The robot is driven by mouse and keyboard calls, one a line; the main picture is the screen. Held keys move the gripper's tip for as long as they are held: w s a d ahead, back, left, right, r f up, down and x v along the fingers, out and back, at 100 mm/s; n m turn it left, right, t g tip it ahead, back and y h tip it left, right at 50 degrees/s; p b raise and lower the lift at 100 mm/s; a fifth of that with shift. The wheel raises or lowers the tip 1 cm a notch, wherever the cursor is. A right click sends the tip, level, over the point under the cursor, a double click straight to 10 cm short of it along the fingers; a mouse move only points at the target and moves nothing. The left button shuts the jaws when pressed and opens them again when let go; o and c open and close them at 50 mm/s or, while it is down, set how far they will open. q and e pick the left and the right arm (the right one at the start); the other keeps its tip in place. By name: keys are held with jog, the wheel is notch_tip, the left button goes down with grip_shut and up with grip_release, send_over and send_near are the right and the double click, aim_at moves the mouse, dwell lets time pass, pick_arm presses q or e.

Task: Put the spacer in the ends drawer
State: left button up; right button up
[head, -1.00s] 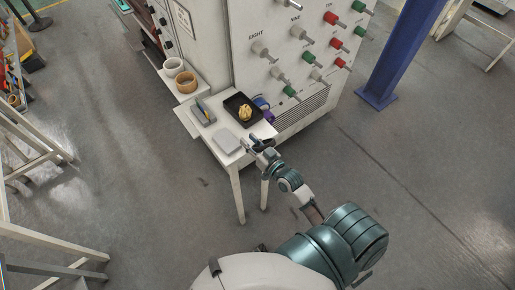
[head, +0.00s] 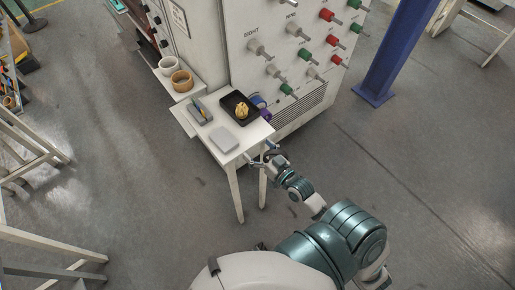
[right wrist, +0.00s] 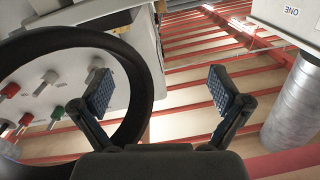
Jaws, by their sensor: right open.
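My right gripper (head: 262,156) is open at the front right edge of the small white table, and its two blue-padded fingers (right wrist: 167,92) stand apart in the right wrist view. A large black ring (right wrist: 141,88) fills the left of that view, beside and partly behind the left finger. I cannot tell whether it touches the finger or whether it is the spacer. No drawer marked ends can be made out. My left gripper is not in view.
The small table (head: 243,145) holds a black tray (head: 227,100) with a yellow item, a grey block (head: 224,139) and a grey holder (head: 200,112). A pegged cabinet (head: 290,80) rises behind; a blue post (head: 385,65) is right. Open floor lies right.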

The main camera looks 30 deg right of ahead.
jog(key=shift+s+d+f, duration=0.15)
jog(key=shift+s+d, duration=0.1)
jog(key=shift+d, duration=0.15)
jog(key=s+d, duration=0.1)
jog(key=s, duration=1)
jog(key=shift+s+d, duration=0.15)
jog(key=shift+s, duration=0.05)
grip_shut()
